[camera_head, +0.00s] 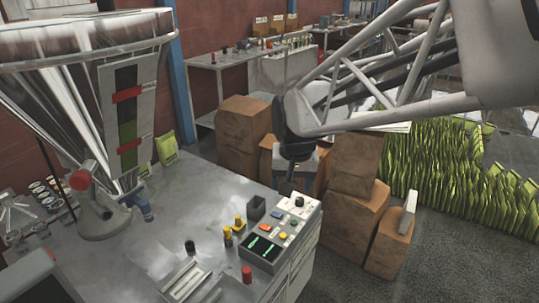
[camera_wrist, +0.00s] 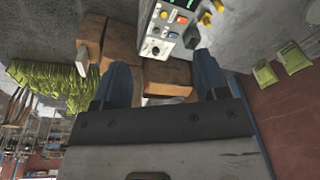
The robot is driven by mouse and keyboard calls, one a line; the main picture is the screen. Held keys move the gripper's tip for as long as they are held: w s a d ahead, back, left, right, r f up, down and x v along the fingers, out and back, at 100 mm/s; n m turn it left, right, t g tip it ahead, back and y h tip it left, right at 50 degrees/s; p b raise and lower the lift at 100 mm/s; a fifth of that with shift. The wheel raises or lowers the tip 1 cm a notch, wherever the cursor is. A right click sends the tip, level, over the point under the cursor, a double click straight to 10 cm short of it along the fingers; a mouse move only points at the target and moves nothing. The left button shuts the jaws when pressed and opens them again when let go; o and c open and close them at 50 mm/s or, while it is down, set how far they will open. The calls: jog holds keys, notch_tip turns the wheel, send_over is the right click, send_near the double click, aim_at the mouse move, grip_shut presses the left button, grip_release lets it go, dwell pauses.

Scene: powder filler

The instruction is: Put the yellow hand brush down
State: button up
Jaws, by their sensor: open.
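My gripper (camera_wrist: 162,76) is open in the wrist view, with its two blue fingers wide apart. I see nothing held between them; cardboard boxes and the control panel show in the gap. In the head view my gripper's dark end (camera_head: 297,148) hangs over the boxes beyond the metal table's far edge. I cannot make out a yellow hand brush in either view. Small yellow items (camera_head: 239,222) stand on the table beside the control panel, and yellow items show in the wrist view (camera_wrist: 205,18), but none looks clearly like a brush.
The metal table (camera_head: 190,215) carries a control panel (camera_head: 283,232), a red-capped item (camera_head: 247,274) and a large steel funnel (camera_head: 90,50). Several brown boxes (camera_head: 356,163) are stacked beyond it. Many green-yellow bags (camera_head: 450,165) stand at the right. The table's middle has bare room.

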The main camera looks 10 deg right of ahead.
jog(key=s+d+r+n, duration=0.1)
jog(key=s+d+n, duration=0.1)
jog(key=s, duration=1.6)
jog(key=shift+d+r+n+t, duration=0.15)
jog(key=shift+n+t, duration=0.15)
jog(key=shift+t, duration=0.1)
jog(key=shift+c, duration=0.8)
jog(key=shift+w, duration=0.1)
